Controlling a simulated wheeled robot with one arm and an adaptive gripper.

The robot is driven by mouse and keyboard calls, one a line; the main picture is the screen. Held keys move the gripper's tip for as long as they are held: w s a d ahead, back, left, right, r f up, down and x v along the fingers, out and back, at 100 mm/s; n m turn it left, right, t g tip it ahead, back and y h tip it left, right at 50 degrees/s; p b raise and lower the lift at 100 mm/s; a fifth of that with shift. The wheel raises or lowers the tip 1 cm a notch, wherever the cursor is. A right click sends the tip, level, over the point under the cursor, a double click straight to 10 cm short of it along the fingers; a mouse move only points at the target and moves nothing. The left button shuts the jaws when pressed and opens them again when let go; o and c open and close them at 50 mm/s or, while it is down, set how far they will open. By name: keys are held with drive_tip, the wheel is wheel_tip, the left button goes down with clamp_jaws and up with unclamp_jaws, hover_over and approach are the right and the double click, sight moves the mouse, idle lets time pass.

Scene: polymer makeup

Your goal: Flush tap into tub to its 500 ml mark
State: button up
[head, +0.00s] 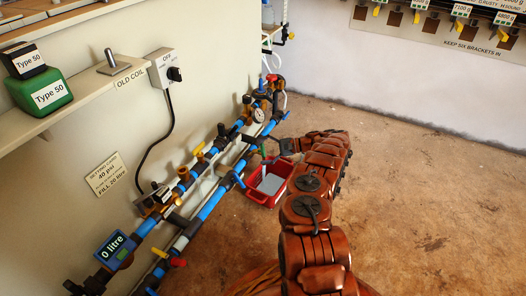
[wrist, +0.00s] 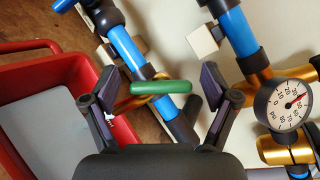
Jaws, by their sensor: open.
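The flush tap appears as a green-handled lever (wrist: 161,87) on a brass body in the wrist view. My gripper (wrist: 158,76) is open, with one dark finger on each side of the green handle. I cannot tell whether either finger touches it. The red tub (head: 259,197) stands on the floor below the pipes in the head view. It also shows at the left of the wrist view (wrist: 35,48). Its inside looks pale grey; whether that is water or the bare bottom is unclear. No 500 ml mark can be read. My gripper (head: 275,148) is small and partly hidden by my arm in the head view.
Blue pipes with valves run along the wall (head: 208,207). A pressure gauge (wrist: 290,103) is right of my gripper. A meter reads "0 litre" (head: 114,248). A setting card (head: 105,174) says 40 psi and fill 20 litre. A wall switch (head: 167,66) reads OFF. Floor right is clear.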

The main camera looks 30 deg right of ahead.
drive_tip(key=v, duration=1.2)
idle(0.5)
